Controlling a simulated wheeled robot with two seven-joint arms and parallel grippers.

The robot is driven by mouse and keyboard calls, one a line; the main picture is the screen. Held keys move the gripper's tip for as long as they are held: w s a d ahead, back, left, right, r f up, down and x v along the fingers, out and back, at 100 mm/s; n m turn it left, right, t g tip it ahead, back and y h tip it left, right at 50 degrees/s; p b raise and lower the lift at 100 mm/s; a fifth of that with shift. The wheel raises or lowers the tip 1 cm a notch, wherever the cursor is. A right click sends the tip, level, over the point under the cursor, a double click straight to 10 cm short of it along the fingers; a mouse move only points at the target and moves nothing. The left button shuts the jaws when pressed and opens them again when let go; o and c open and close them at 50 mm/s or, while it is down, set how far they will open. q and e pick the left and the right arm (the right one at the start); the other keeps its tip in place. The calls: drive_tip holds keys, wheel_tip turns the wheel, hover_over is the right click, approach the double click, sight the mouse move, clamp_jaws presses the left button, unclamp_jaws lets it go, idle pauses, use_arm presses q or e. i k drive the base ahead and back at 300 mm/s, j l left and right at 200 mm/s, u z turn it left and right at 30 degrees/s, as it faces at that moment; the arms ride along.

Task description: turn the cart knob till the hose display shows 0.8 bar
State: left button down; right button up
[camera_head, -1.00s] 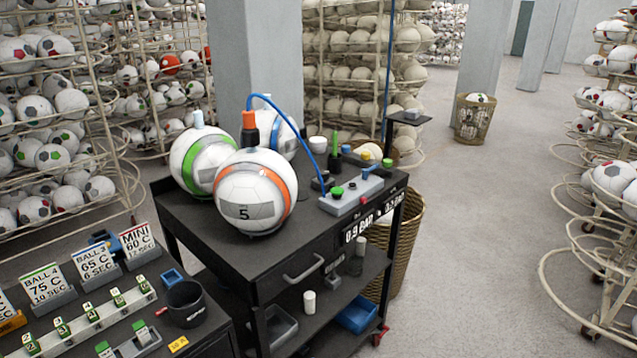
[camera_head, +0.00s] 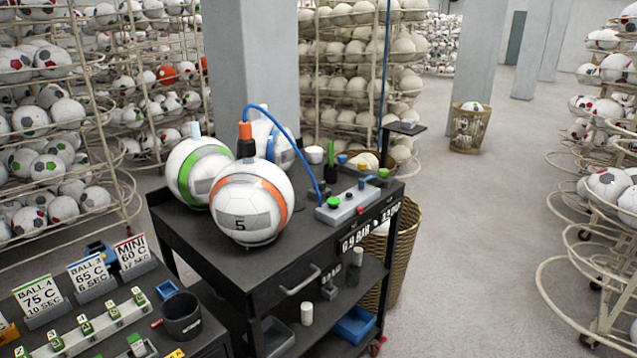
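The black cart (camera_head: 222,238) stands in the middle. On its top right is a grey control box (camera_head: 350,207) with a green round button or knob (camera_head: 334,202) and a blue part (camera_head: 362,184); which one is the task's knob is unclear. A blue hose (camera_head: 297,150) arches from the orange-topped fitting on the orange-striped ball (camera_head: 252,205) to the box area. White characters on the cart's front edge (camera_head: 356,237) appear to include "BAR", but the digits are too blurred to read surely. Neither of my grippers is in view.
A green-striped ball (camera_head: 197,172) and a blue-striped ball (camera_head: 270,140) stand beside the orange one. A second dark table at lower left holds a black cup (camera_head: 182,315) and signs (camera_head: 42,297). A wicker basket (camera_head: 400,255) stands against the cart's right side. Open floor lies to the right.

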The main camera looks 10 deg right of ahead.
sight(321, 184)
drive_tip(key=l+z, duration=0.1)
drive_tip(key=l, duration=0.45)
drive_tip(key=i+l+z, duration=0.1)
drive_tip(key=l, duration=0.45)
drive_tip(key=i+l, duration=0.1)
drive_tip(key=l, duration=0.4)
drive_tip(key=l+z, duration=0.15)
drive_tip(key=l, duration=0.4)
drive_tip(key=i+l+z, duration=0.1)
drive_tip(key=l, duration=0.45)
drive_tip(key=i, duration=0.05)
